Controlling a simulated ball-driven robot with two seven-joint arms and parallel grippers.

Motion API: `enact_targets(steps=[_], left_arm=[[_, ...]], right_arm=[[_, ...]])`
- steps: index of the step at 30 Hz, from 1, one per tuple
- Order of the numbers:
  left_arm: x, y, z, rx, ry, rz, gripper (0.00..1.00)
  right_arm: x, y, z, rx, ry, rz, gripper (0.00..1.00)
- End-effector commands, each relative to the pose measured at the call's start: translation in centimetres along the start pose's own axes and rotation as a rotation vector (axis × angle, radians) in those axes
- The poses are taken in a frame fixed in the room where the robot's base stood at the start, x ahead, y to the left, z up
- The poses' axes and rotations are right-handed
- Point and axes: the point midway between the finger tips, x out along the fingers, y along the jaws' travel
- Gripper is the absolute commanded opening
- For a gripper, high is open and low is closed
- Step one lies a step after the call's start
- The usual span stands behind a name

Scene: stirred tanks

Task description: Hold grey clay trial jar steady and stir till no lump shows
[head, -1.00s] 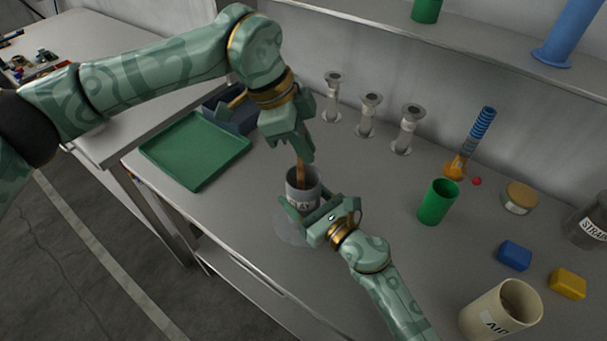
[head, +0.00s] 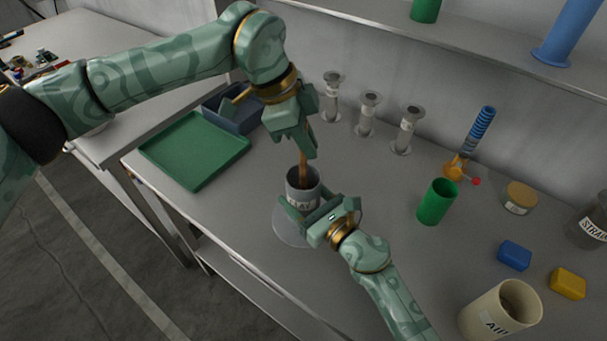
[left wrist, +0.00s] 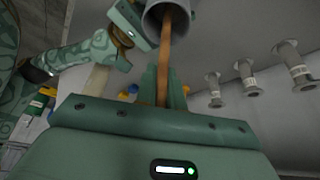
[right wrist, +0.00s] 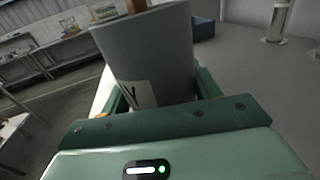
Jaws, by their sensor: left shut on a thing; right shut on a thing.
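The grey clay jar (head: 303,190), with a white label, stands upright at the front of the bench on a clear round disc (head: 285,228). My right gripper (head: 308,208) is shut on the jar's lower side; the jar also fills the middle of the right wrist view (right wrist: 150,60). My left gripper (head: 303,150) is above the jar, shut on a brown wooden stirring stick (head: 303,170). The stick's lower end is inside the jar, as the left wrist view shows too (left wrist: 167,50). The jar's contents are hidden, so lumps cannot be seen.
A green tray (head: 195,150) lies behind left, beside a dark blue bin (head: 232,112). Several clear cylinders (head: 367,115) stand at the back. A green cup (head: 437,202), blue block (head: 514,255), yellow block (head: 567,283) and cream jar (head: 500,310) stand right.

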Motion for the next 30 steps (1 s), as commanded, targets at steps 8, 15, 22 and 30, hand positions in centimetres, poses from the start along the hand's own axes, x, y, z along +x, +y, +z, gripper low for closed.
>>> enact_targets(steps=[8,15,22,30], left_arm=[[-0.3,0.0,-0.1,0.000,0.000,-0.001,0.00],[-2.4,0.0,-1.0,0.000,0.000,-0.002,0.00],[-4.5,-0.1,-1.9,0.000,0.001,-0.002,0.00],[-6.8,-0.1,-2.9,0.001,0.000,-0.002,0.00]], right_arm=[[0.0,0.0,0.0,0.000,0.001,0.000,0.37],[0.0,0.0,0.0,0.000,0.001,0.000,0.37],[0.0,0.0,0.0,0.000,0.001,0.000,0.37],[0.0,0.0,0.0,0.000,0.001,0.000,0.37]])
